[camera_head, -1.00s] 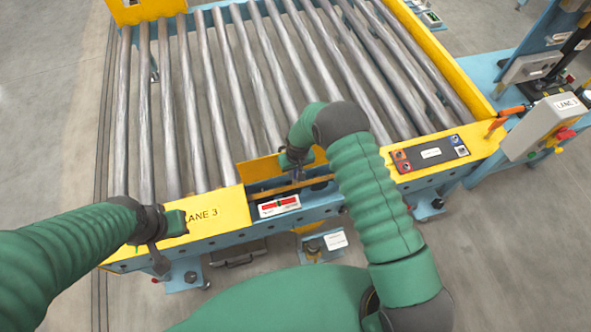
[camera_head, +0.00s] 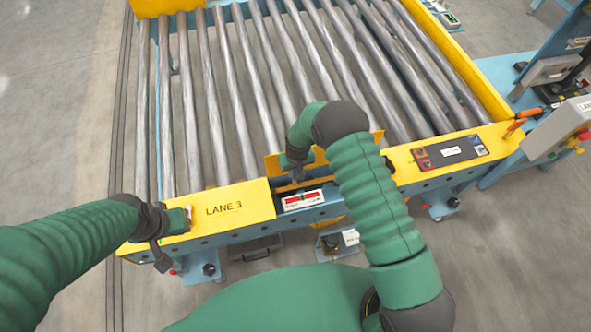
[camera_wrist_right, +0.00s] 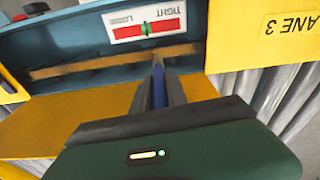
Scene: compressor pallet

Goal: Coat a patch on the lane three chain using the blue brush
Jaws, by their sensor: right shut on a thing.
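My right gripper (camera_head: 297,172) reaches into the opening in the front beam of the lane three conveyor. In the right wrist view it is shut on the blue brush (camera_wrist_right: 158,86), of which a narrow blue part shows between the fingers. The brush tip is at or just above the brownish chain (camera_wrist_right: 100,62), which runs across the opening; contact is hard to tell. The chain also shows in the head view (camera_head: 311,182). No coated patch can be made out. My left gripper (camera_head: 183,220) is at the beam's left end, its fingers unclear.
A tension gauge (camera_head: 303,200) with a red and green scale sits in front of the opening. A yellow LANE 3 cover (camera_head: 240,200) lies left of it, a dark control panel (camera_head: 450,152) right. Steel rollers (camera_head: 215,100) fill the deck behind. A raised yellow flap (camera_wrist_right: 60,122) borders the opening.

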